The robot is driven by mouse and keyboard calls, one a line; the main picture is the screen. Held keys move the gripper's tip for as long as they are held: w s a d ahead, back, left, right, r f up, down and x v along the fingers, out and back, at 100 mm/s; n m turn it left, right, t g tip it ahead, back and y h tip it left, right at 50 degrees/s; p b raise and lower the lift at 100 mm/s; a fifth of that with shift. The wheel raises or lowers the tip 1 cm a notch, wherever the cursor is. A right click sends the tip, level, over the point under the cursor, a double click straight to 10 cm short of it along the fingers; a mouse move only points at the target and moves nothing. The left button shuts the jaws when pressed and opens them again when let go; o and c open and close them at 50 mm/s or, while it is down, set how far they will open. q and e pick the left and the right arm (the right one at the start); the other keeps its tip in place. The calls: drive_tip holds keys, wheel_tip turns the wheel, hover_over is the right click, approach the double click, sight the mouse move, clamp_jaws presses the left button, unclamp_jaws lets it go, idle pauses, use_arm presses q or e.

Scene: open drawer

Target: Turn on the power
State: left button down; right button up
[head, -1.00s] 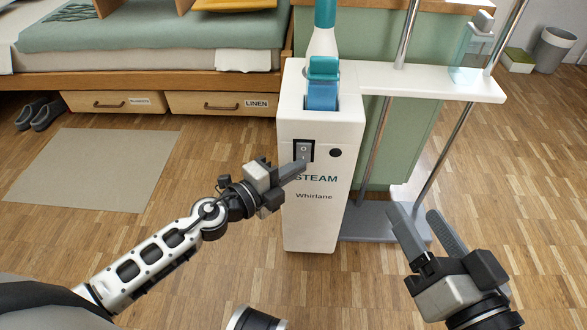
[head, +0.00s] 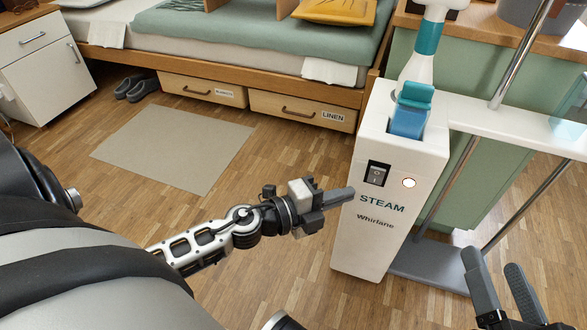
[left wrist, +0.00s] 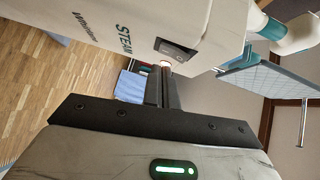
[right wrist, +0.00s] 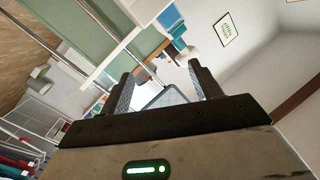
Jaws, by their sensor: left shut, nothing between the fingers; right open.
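The white steamer (head: 385,235), marked STEAM and Whirlane, stands upright on the floor. Its dark rocker switch (head: 377,174) is on the front face, with a round indicator (head: 409,182) to its right glowing white with an orange rim. My left gripper (head: 350,191) is shut and empty, its tips below and left of the switch in the head view and apart from it. In the left wrist view the switch (left wrist: 175,49) is just beyond the shut fingers (left wrist: 163,88). My right gripper (head: 492,264) is open and empty, right of the steamer.
A blue-green water tank (head: 411,112) sits in the steamer's top. Metal poles (head: 437,185) and a white shelf (head: 515,127) stand to its right. A bed with linen drawers (head: 302,110) is behind.

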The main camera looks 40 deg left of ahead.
use_arm(q)
drive_tip(key=v, duration=1)
drive_tip(key=shift+s+a, duration=0.2)
drive_tip(key=shift+s, duration=0.15)
use_arm(e)
drive_tip(key=shift+r, duration=0.15)
drive_tip(key=shift+w, duration=0.1)
